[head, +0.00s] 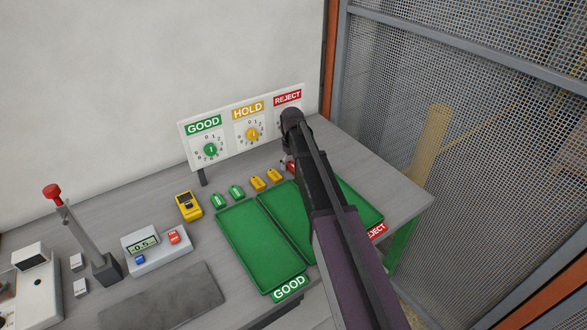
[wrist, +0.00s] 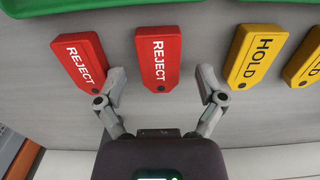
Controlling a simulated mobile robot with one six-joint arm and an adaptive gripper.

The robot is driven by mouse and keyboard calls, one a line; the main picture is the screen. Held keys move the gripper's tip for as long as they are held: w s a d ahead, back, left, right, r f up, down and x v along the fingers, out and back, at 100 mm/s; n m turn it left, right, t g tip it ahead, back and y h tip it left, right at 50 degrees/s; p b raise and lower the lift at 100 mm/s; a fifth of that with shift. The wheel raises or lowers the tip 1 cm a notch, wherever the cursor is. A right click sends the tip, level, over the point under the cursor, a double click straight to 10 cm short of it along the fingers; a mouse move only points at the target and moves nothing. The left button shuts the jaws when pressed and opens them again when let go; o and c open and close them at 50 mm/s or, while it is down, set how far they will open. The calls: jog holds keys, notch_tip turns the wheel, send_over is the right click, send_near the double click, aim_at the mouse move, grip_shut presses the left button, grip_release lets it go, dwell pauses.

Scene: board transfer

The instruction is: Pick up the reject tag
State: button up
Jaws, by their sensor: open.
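Two red reject tags lie side by side on the grey bench in the wrist view. One reject tag (wrist: 158,60) lies just ahead of and between my open fingers. The other reject tag (wrist: 82,60) lies to its left, its lower corner close to my left fingertip. My gripper (wrist: 161,84) is open and empty. In the head view my arm covers most of the gripper, and only a bit of red tag (head: 290,167) shows beside it.
A yellow hold tag (wrist: 256,56) lies to the right, near my right finger. Green trays (head: 262,250) lie in front of the tag row. The sign board with dials (head: 229,142) stands behind. A yellow meter (head: 188,206) and a lever press (head: 85,240) stand at left.

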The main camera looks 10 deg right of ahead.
aim_at(292, 165)
jog(key=c, duration=1)
jog(key=shift+r, duration=0.2)
notch_tip(292, 165, up, 4)
jog(key=p, duration=0.4)
jog(key=shift+f, duration=0.2)
jog(key=s, duration=1)
jog(key=s+r+p, duration=0.1)
jog(key=s, duration=0.5)
